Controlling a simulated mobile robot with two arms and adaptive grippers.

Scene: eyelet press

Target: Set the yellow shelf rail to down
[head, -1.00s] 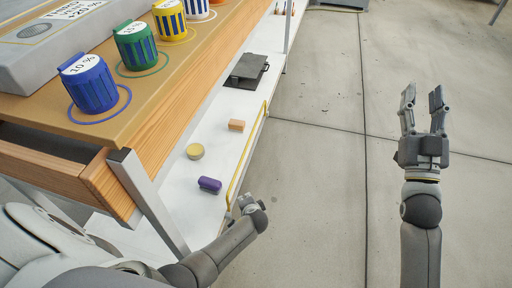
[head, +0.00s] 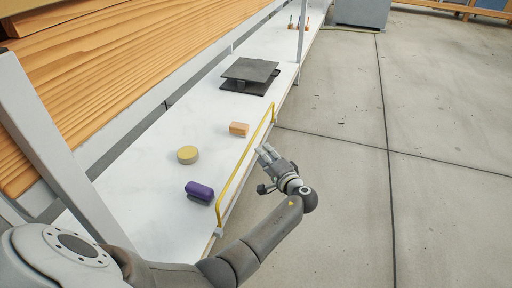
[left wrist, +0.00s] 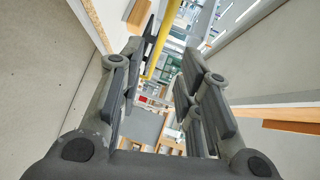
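The yellow shelf rail (head: 240,170) is a thin bar along the front edge of the white shelf (head: 150,190). It stands up above the edge, with a bent post at each end. My left gripper (head: 263,169) is just outside the rail, to its right in the head view, with its fingers apart. In the left wrist view the rail (left wrist: 158,45) shows beyond and between the open fingers (left wrist: 163,72), nearer the left finger. I see no clear contact with it. My right gripper is not in view.
On the shelf behind the rail are a purple case (head: 199,190), a round yellow tin (head: 187,154) and an orange block (head: 239,129). A black flat device (head: 249,74) lies farther back. The concrete floor (head: 340,190) to the right is clear.

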